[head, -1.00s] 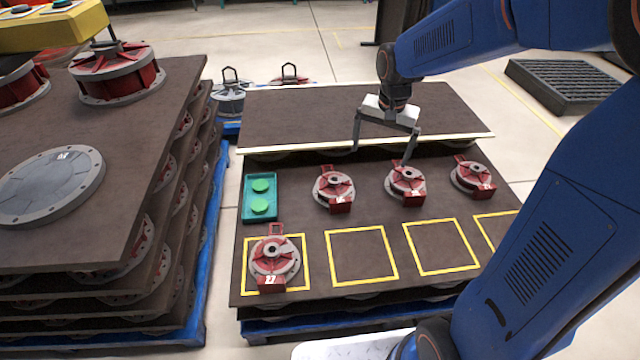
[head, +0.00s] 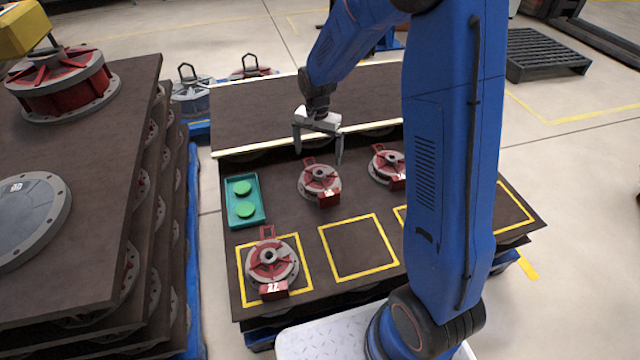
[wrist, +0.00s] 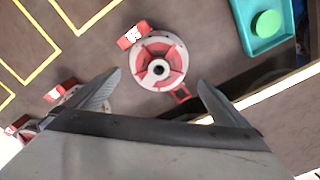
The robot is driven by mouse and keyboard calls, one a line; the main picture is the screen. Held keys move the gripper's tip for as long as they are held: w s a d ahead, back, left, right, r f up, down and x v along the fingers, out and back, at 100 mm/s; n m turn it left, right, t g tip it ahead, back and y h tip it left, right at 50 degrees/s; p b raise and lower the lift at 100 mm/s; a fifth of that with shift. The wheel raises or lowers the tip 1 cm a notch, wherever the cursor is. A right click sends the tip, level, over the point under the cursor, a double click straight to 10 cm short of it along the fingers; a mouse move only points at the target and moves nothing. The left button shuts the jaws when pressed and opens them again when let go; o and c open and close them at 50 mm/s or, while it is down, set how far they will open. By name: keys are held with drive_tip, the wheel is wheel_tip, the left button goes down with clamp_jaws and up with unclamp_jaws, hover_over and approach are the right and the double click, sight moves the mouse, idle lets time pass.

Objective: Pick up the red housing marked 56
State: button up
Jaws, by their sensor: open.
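A red and grey housing (head: 320,182) stands on the brown board, leftmost in its back row. It also shows in the wrist view (wrist: 158,68), with a white-marked red tab whose number I cannot read for certain. My gripper (head: 318,158) is open and empty above it. In the wrist view the fingers (wrist: 159,78) point toward the housing from either side of its near edge, apart from it. A second housing (head: 386,165) stands to the right, partly behind my arm. Another housing (head: 272,262) sits in the front left yellow square; its tab seems to read 77 or 27.
A teal tray (head: 232,214) with green discs lies left of the back row. A raised brown board (head: 250,120) with a pale edge stands behind. An empty yellow square (head: 358,248) is in front. A tall stack of boards (head: 90,200) stands left.

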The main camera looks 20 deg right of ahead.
sight(318, 174)
wheel_tip(318, 174, down, 12)
drive_tip(key=shift+r, duration=0.15)
idle(0.5)
drive_tip(key=c, duration=1.8)
drive_tip(key=shift+r, duration=0.15)
